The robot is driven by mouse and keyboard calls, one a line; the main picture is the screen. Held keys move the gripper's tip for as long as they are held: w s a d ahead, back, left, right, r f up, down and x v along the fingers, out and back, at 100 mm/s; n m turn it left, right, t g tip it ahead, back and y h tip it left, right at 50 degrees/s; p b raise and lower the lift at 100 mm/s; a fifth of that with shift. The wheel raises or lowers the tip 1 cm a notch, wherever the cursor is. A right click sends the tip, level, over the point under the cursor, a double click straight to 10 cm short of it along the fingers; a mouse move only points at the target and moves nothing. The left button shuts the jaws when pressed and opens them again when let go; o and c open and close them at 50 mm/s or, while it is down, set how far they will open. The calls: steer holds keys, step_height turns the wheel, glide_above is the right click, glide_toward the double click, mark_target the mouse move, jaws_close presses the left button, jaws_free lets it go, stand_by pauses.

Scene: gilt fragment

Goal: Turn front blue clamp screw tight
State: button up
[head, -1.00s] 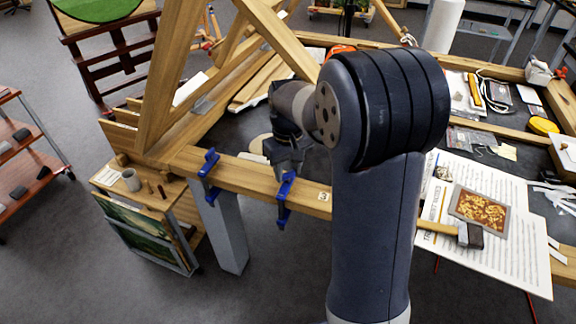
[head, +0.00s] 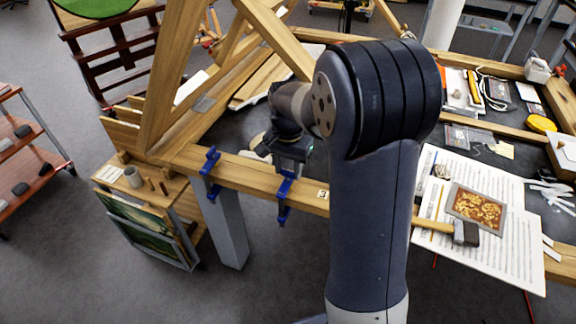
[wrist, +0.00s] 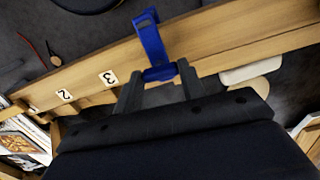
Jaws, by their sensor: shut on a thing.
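Two blue clamps grip the table's wooden front rail (head: 245,173). The right-hand blue clamp (head: 284,192) has my gripper (head: 287,170) right above it. In the wrist view the blue clamp (wrist: 152,42) hangs over the rail, and its near end lies between the fingertips of my gripper (wrist: 158,88). The fingers are shut on that end of the clamp; the exact contact is partly hidden by the fingers. The other blue clamp (head: 210,172) sits further left on the rail, apart from my gripper.
Number tags, one reading 3 (wrist: 109,78), are on the rail. A hammer (head: 462,232) and printed sheets (head: 500,255) lie at the right. A wooden easel frame (head: 165,80) rises at the left.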

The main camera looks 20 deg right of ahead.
mark_target(288, 171)
steer(key=m, duration=0.4)
steer(key=shift+m, duration=0.3)
steer(key=m, duration=0.3)
steer(key=shift+m+p, duration=0.3)
steer(key=shift+p, duration=0.05)
steer(key=m, duration=0.3)
steer(key=shift+m, duration=2.1)
steer(key=o, duration=1)
step_height(288, 171, up, 11)
